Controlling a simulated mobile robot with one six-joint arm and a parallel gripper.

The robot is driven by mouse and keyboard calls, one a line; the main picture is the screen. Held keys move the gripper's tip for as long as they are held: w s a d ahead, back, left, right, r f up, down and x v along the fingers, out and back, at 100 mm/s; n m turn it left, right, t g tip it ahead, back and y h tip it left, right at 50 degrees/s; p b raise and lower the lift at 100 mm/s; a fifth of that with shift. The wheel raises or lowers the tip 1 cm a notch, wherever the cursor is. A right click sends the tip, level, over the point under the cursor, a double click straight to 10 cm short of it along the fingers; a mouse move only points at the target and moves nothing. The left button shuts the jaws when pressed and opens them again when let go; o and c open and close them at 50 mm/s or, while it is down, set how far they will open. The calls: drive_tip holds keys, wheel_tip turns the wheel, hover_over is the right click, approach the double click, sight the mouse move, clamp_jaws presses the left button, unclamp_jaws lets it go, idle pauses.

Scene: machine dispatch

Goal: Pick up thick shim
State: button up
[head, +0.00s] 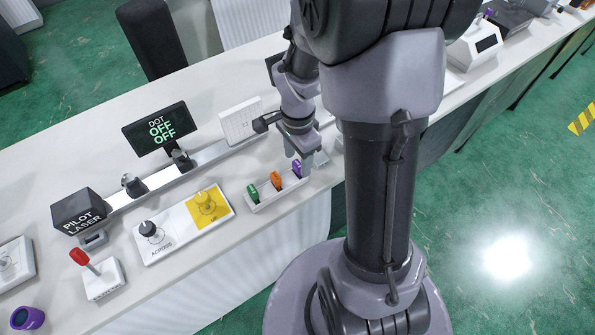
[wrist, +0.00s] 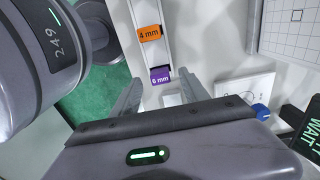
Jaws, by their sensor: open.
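A white shim rack (head: 262,206) holds a green shim (head: 253,193), an orange shim (head: 276,180) and a purple shim (head: 297,169) in a row. In the wrist view, the orange shim (wrist: 149,33) reads 4 mm and the purple shim (wrist: 160,76), the thickest marked one in view, reads 6 mm. The green shim's marking cannot be read. My gripper (head: 305,160) is above the rack's right end, close to the purple shim. In the wrist view its two fingers (wrist: 163,95) are apart, with the purple shim just beyond the gap between them. Nothing is held.
A panel with a black knob and yellow area (head: 183,225) lies left of the rack. A rail with the pilot laser (head: 79,212) and a dot display (head: 158,129) runs behind. A white gridded board (head: 240,121) stands behind the rack. A blue knob (wrist: 261,111) is near the gripper's right.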

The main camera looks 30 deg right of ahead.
wheel_tip(320, 180, down, 3)
drive_tip(key=shift+r+b, duration=0.1)
drive_tip(key=shift+b, duration=0.2)
drive_tip(key=shift+r, duration=0.15)
drive_tip(key=shift+c, duration=0.6)
clamp_jaws()
